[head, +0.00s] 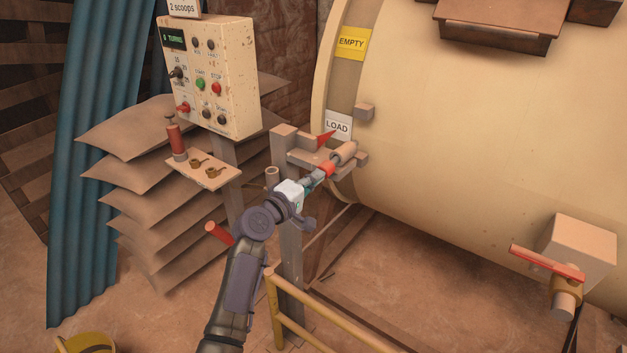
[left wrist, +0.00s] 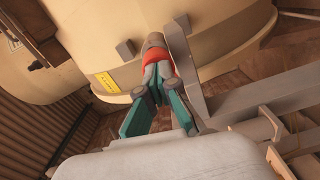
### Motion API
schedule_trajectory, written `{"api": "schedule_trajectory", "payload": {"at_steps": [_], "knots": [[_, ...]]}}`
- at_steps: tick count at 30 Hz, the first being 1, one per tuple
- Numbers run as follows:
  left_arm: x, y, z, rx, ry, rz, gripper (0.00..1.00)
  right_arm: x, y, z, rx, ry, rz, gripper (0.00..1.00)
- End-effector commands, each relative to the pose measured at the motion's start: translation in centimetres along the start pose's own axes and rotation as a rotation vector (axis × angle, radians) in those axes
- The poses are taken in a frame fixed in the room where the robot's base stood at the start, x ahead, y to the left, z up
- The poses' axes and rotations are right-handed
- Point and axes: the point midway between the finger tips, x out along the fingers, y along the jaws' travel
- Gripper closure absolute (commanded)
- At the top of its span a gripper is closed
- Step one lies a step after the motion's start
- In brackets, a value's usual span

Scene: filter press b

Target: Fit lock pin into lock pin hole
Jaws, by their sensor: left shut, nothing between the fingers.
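The lock pin seems to be the grey cylinder with a red band (head: 345,152) lying in the bracket (head: 300,155) on the post beside the drum. The pin also shows in the left wrist view (left wrist: 153,42), its red part right at my fingertips. My left gripper (head: 322,174) is shut with nothing between its fingers. Its tips (left wrist: 158,72) touch or nearly touch the pin's red end; I cannot tell which. I cannot make out the lock pin hole; the bracket and pin may hide it. My right gripper is not in view.
The large cream drum (head: 450,130) carries a LOAD label (head: 338,125) and a small block (head: 364,111). A control box (head: 212,75) and a small shelf (head: 205,173) stand at left. A yellow rail (head: 320,325) stands below my arm. A red-handled valve (head: 548,262) is at right.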

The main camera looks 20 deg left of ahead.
Motion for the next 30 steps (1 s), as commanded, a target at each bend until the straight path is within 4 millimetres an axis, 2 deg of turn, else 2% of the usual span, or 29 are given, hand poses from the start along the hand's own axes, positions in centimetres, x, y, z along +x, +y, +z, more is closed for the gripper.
{"api": "schedule_trajectory", "payload": {"at_steps": [30], "knots": [[2.1,0.0,0.1,-0.001,-0.001,0.001,1.00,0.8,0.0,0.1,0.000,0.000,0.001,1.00]]}}
